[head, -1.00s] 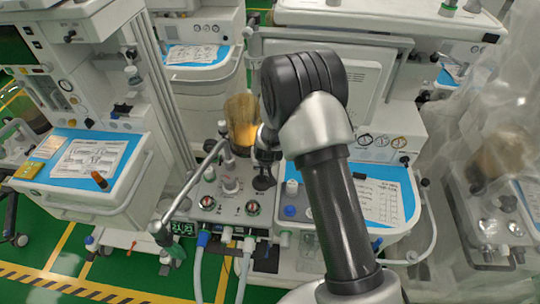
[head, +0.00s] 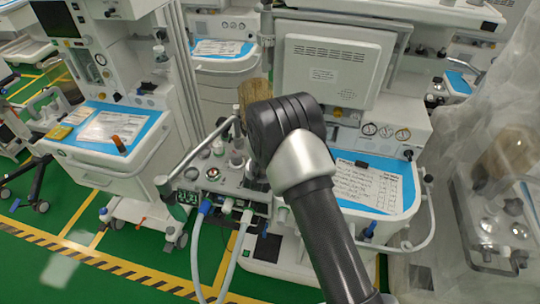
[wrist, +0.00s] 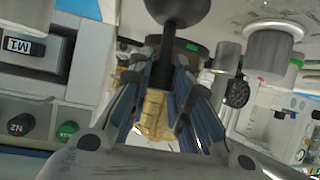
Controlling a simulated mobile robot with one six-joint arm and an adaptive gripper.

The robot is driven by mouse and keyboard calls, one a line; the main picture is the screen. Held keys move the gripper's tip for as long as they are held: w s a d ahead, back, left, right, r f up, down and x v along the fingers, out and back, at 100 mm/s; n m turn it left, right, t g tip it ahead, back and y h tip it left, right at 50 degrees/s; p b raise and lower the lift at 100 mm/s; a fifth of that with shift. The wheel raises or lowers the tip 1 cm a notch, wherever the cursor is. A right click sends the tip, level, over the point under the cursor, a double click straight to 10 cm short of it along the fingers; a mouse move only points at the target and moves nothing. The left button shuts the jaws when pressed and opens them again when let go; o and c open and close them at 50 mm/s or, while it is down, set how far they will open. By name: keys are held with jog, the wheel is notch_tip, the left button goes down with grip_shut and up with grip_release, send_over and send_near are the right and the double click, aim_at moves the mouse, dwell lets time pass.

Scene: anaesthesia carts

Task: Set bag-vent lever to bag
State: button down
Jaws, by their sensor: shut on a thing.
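In the wrist view a black lever with a round knob (wrist: 180,10) and a dark stem stands at the top middle. My gripper (wrist: 165,75) is around the stem, one finger on each side, and is shut on it. The lever's base and which end of its travel it points to cannot be made out. In the head view my arm hides the gripper and the lever. The grey breathing block (head: 222,170) of the middle cart shows just left of my arm, with knobs and a gauge on top. A brown bellows cylinder (head: 256,91) rises behind it.
Pale hoses (head: 232,262) hang from the block's front. A metal tube (head: 197,150) runs along its left. A cart with a blue work surface (head: 143,118) stands left, another blue surface (head: 405,200) right. A plastic-covered cart (head: 485,190) is far right. Green floor is clear front left.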

jog(key=shift+s+a+f+t+b, duration=0.25)
jog(key=shift+s+t+b, duration=0.3)
jog(key=shift+t+b, duration=0.85)
jog(key=shift+s+h+b, duration=0.1)
jog(key=shift+h+b, duration=0.2)
jog(key=shift+b, duration=0.4)
jog(key=shift+r, duration=0.15)
jog(key=c, duration=1.4)
grip_release()
jog(key=shift+c, duration=0.2)
jog(key=v, duration=1.2)
